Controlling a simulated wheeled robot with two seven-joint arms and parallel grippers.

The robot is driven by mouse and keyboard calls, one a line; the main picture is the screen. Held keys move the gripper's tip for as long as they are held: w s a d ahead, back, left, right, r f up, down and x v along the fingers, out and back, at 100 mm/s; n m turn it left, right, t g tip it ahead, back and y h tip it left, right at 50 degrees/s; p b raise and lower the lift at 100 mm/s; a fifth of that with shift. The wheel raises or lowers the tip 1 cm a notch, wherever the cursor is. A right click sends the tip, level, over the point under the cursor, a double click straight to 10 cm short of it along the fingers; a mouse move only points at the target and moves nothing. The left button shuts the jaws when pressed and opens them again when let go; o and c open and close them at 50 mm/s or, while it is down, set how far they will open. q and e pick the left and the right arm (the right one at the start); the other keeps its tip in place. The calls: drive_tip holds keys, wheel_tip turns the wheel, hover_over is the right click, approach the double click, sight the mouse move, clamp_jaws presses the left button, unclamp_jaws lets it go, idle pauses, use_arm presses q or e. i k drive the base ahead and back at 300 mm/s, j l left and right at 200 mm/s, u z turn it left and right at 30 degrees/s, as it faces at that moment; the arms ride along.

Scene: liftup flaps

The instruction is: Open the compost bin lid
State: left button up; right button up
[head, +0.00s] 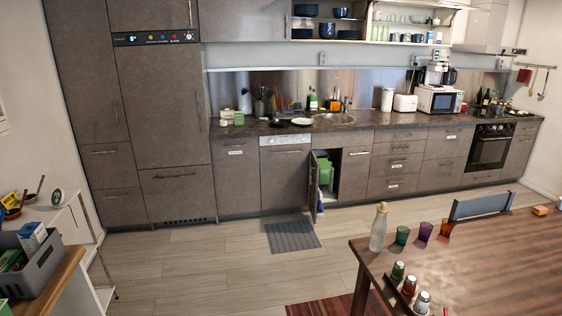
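A green bin (325,172), which looks like the compost bin, stands inside an open cabinet under the sink, far across the room in the head view. The cabinet door (314,187) is swung open and seen nearly edge-on at the left of the opening. It hides part of the cabinet's inside. The bin is small in the picture, and I cannot tell whether its lid is shut. Neither my left nor my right gripper is in view.
A grey mat (292,236) lies on the floor before the cabinets. A wooden table (480,265) with a bottle (379,228), cups and a chair fills the right foreground. A shelf unit with a grey crate (30,268) stands at the left. The floor (215,265) between them is mostly clear.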

sight(324, 163)
drive_tip(key=i+u, duration=0.4)
drive_tip(key=i, duration=1.3)
drive_tip(key=i+z, duration=0.15)
drive_tip(key=i, duration=0.7)
drive_tip(key=i+j+z, duration=0.15)
drive_tip(key=i, duration=0.75)
drive_tip(key=i+l+z, duration=0.2)
drive_tip(key=i+z, duration=0.45)
drive_tip(key=i, duration=0.3)
drive_tip(key=i+z, duration=0.35)
drive_tip(key=i, duration=0.15)
drive_tip(key=i+l+u, duration=0.5)
drive_tip(key=l, duration=0.25)
drive_tip(key=l+u, duration=0.25)
drive_tip(key=l, duration=0.2)
drive_tip(key=i+l+u, duration=0.25)
drive_tip(key=l, duration=0.2)
drive_tip(key=l+u, duration=0.25)
drive_tip(key=l, duration=0.25)
